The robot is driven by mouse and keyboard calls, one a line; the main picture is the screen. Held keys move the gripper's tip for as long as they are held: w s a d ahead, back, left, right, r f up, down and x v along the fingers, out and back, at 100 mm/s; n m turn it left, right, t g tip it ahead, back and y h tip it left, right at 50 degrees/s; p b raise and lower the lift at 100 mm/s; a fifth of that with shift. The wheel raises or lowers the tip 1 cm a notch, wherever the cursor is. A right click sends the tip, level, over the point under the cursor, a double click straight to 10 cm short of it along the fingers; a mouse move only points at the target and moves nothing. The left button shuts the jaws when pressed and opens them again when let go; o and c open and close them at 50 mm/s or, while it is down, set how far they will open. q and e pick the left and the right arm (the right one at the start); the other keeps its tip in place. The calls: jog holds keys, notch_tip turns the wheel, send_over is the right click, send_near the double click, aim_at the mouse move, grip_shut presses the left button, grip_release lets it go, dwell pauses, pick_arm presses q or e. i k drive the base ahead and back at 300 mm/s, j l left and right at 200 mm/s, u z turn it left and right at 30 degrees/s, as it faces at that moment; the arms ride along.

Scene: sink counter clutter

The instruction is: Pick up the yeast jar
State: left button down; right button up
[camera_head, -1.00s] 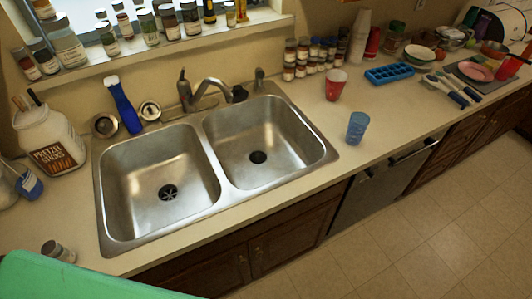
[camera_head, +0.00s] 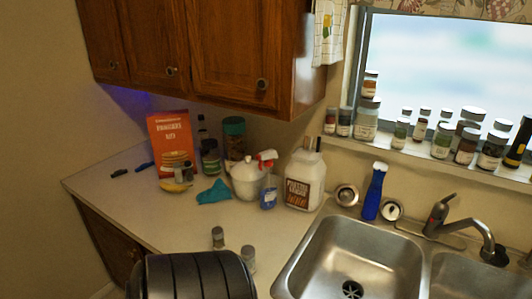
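I cannot tell which jar is the yeast jar, as the small labels are unreadable. Two small jars stand on the counter left of the sink: one farther back (camera_head: 218,238) and one nearer the front (camera_head: 248,258). Both have greyish lids. Several more small jars, such as a white-labelled one (camera_head: 400,133), line the window sill. Neither of my grippers shows in the view.
A pretzel jar (camera_head: 304,180), spray bottle (camera_head: 268,190), white pot (camera_head: 246,180), teal cloth (camera_head: 214,193) and orange box (camera_head: 172,143) stand along the back. The sink (camera_head: 350,258) is right. A dark ridged shape (camera_head: 195,277) covers the bottom edge.

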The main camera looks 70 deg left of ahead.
aim_at(218, 238)
jog(key=u, duration=2.55)
jog(key=j+z, duration=0.2)
jog(key=j, duration=0.15)
jog(key=i+j+z, duration=0.15)
jog(key=j, duration=0.15)
